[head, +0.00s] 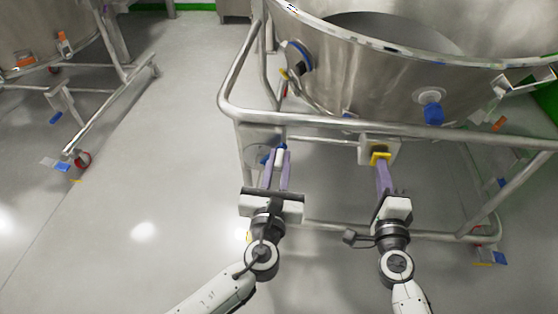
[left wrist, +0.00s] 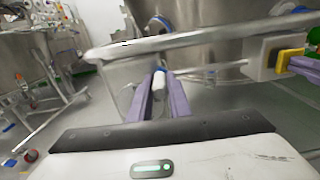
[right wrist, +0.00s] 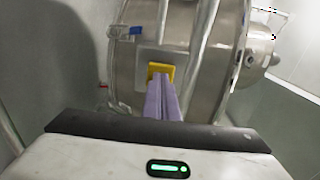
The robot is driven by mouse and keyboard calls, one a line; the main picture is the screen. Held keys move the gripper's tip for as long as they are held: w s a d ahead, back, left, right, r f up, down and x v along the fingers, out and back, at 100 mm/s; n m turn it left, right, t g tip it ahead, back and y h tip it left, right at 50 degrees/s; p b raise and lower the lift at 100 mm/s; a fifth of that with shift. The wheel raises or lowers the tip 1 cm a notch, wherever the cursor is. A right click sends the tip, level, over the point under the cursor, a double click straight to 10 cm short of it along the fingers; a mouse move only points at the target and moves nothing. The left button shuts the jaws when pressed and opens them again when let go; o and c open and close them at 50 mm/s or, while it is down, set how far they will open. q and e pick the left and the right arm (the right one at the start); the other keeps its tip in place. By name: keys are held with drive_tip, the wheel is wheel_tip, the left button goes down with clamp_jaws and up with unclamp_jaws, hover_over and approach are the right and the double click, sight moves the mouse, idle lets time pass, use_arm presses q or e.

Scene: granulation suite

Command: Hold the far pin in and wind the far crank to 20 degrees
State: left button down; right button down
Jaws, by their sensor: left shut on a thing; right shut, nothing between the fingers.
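The crank's white handle with a blue end (head: 281,153) is at the frame's left part, between the fingers of my left gripper (head: 278,159). In the left wrist view the handle (left wrist: 159,83) stands between the two purple fingers, which are shut on it. A yellow pin piece (head: 380,157) sits on a pale plate on the frame, to the right of the crank. My right gripper (head: 382,168) is shut and empty, its fingertips at the yellow piece. In the right wrist view the fingertips overlap the yellow piece (right wrist: 161,70) and hide part of it; I cannot tell how far in it is.
A large steel vessel (head: 370,80) stands in a tubular frame, whose top rail (head: 330,127) runs just beyond both grippers. A blue-capped fitting (head: 432,112) sticks out of the vessel. Another wheeled frame (head: 105,108) stands at left. The floor between the frames is clear.

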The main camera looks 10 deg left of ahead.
use_arm(q)
drive_tip(key=shift+d+f, duration=0.6)
drive_tip(key=shift+d, duration=0.2)
idle(0.4)
idle(0.9)
drive_tip(key=shift+a, duration=0.1)
use_arm(e)
drive_tip(key=s, duration=0.8)
idle(0.3)
use_arm(q)
drive_tip(key=c, duration=1.4)
unclamp_jaws()
drive_tip(key=shift+c, duration=0.2)
